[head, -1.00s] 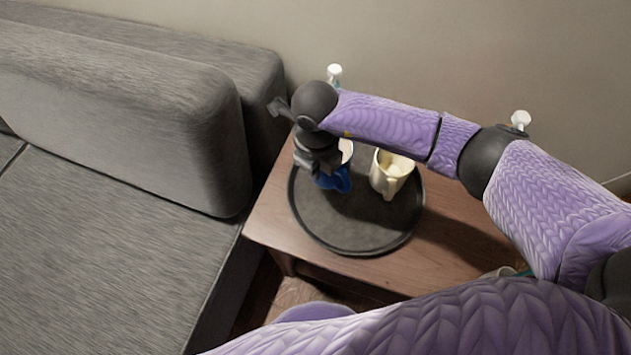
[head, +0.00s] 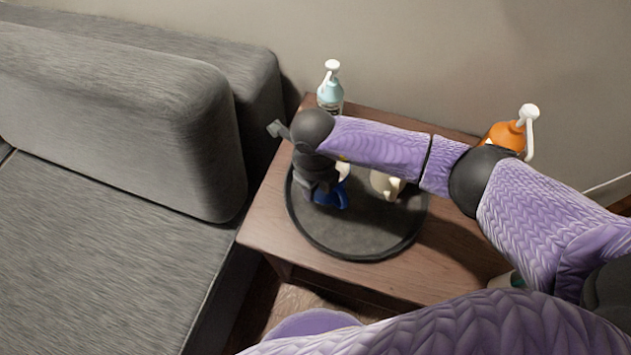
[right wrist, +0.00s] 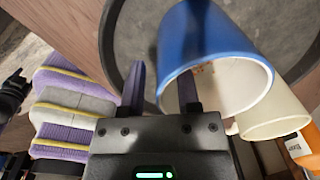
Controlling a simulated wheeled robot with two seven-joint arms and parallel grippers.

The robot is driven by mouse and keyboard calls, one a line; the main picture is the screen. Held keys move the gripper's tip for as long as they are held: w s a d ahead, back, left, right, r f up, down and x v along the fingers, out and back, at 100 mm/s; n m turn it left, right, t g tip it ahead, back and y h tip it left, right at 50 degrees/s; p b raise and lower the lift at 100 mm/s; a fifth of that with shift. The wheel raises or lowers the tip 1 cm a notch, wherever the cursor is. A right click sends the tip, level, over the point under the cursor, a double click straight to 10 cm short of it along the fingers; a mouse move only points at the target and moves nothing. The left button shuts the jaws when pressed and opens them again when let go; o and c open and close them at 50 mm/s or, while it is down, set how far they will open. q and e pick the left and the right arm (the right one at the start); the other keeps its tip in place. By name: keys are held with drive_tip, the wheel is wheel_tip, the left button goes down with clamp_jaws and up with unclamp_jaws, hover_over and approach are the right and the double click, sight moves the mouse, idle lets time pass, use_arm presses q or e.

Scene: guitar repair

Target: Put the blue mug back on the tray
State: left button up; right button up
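The blue mug (head: 330,197) is over the left part of the round dark tray (head: 365,240), partly hidden by my right gripper. In the right wrist view the blue mug (right wrist: 205,45) has its open mouth toward the camera, with the tray (right wrist: 130,45) behind it. My right gripper (head: 322,190) is at the mug's rim. In the right wrist view my right gripper (right wrist: 162,92) has one finger at the mug's mouth and the other outside, with a gap beside the wall. Whether the mug's base touches the tray is hidden. My left gripper does not show.
A cream mug (head: 384,185) stands on the tray to the right, partly under my right arm. A pale blue pump bottle (head: 329,95) and an orange pump bottle (head: 506,136) are at the back of the wooden table (head: 262,225). A grey sofa (head: 110,120) stands at the left.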

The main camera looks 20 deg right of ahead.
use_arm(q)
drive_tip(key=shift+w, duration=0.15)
use_arm(e)
drive_tip(key=shift+r+p, duration=0.3)
drive_tip(key=shift+r, duration=0.15)
wheel_tip(320, 180, up, 11)
drive_tip(key=p, duration=0.5)
drive_tip(key=shift+a+f, duration=0.1)
drive_tip(key=shift+f, duration=0.1)
use_arm(q)
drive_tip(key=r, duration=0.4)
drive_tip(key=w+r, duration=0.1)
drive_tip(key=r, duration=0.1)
drive_tip(key=shift+p, duration=0.3)
use_arm(e)
drive_tip(key=shift+s+r, duration=0.1)
drive_tip(key=shift+r, duration=0.3)
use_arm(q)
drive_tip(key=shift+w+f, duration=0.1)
